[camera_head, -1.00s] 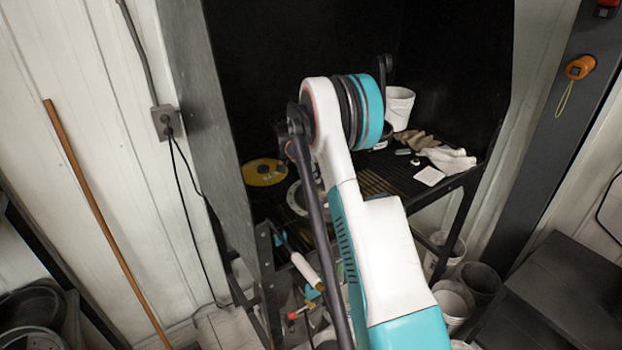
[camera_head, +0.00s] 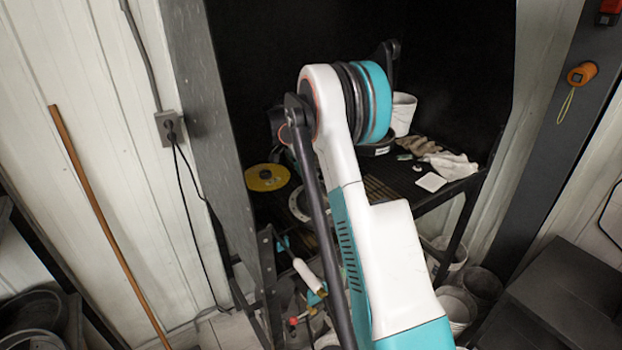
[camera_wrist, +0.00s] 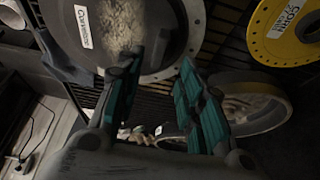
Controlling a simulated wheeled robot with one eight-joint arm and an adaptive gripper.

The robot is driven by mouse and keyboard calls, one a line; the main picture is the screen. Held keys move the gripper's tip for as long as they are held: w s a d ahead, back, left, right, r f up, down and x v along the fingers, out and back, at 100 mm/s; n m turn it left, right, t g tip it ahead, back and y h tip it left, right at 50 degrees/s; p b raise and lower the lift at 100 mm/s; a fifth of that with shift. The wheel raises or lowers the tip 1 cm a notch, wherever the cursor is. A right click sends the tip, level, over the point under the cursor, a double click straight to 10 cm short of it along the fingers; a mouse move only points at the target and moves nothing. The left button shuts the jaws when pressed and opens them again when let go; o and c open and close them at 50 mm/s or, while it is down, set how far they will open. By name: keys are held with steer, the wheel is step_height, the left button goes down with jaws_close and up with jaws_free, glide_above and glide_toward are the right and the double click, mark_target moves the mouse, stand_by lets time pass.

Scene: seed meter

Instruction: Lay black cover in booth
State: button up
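In the wrist view my gripper (camera_wrist: 158,100) has its two teal-padded fingers spread apart, with nothing seen between the pads. Beyond the fingertips, at upper left, is a dark round piece with a white label (camera_wrist: 84,27), which may be the black cover. A rough grey-brown patch shows on it, and a pale grey flange with holes (camera_wrist: 190,40) curves around its right side. In the head view the booth (camera_head: 430,70) is a black-walled enclosure with a slatted floor. My arm's elbow hides the gripper there. A dark round pan with a white label (camera_head: 380,147) sits behind the elbow.
A yellow labelled disc (camera_head: 267,177) lies at the booth's left; it also shows in the wrist view (camera_wrist: 285,35). A round ring-shaped pan (camera_wrist: 250,105) is right of my fingers. A white bucket (camera_head: 403,113), cloths (camera_head: 450,163) and a white card (camera_head: 431,182) occupy the right.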

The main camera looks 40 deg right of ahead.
steer(key=shift+v, duration=2.4)
